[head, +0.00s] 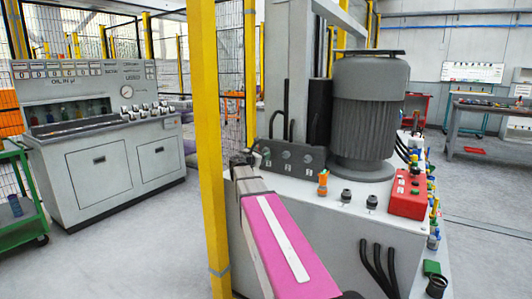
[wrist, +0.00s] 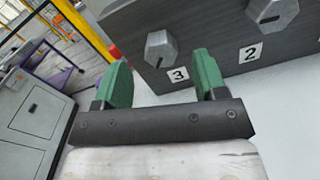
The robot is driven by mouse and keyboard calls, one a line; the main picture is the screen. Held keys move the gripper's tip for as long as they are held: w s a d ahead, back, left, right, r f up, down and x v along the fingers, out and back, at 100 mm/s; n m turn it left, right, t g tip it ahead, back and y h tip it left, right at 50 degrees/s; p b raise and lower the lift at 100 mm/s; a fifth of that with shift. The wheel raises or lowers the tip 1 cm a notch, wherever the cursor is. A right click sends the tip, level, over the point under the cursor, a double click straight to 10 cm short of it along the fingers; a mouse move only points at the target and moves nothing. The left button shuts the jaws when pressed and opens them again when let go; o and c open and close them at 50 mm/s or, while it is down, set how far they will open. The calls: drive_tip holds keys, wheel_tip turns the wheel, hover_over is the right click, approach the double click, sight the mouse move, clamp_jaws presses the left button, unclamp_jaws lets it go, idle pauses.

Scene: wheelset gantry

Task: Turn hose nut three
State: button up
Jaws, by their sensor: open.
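Hose nut three (wrist: 160,47) is a grey hex nut with a dark slot, on the face of a dark block (wrist: 215,40) above a label with the number 3 (wrist: 178,75). My gripper (wrist: 159,56) is open, with its two green fingers apart and nothing held between them. In the wrist view the nut appears between and just beyond the fingertips; I cannot tell whether either finger touches it. In the head view my gripper (head: 243,158) is at the left end of the block (head: 312,160), where nut three is hard to make out.
Hose nut two (wrist: 272,12) sits to the right on the same block. A yellow post (head: 205,120) stands just left of my arm. A large grey motor (head: 369,110) and a red box (head: 408,194) are on the white cabinet to the right.

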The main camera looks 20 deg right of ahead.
sight(265, 152)
drive_tip(key=shift+x, duration=2.3)
drive_tip(key=c, duration=0.9)
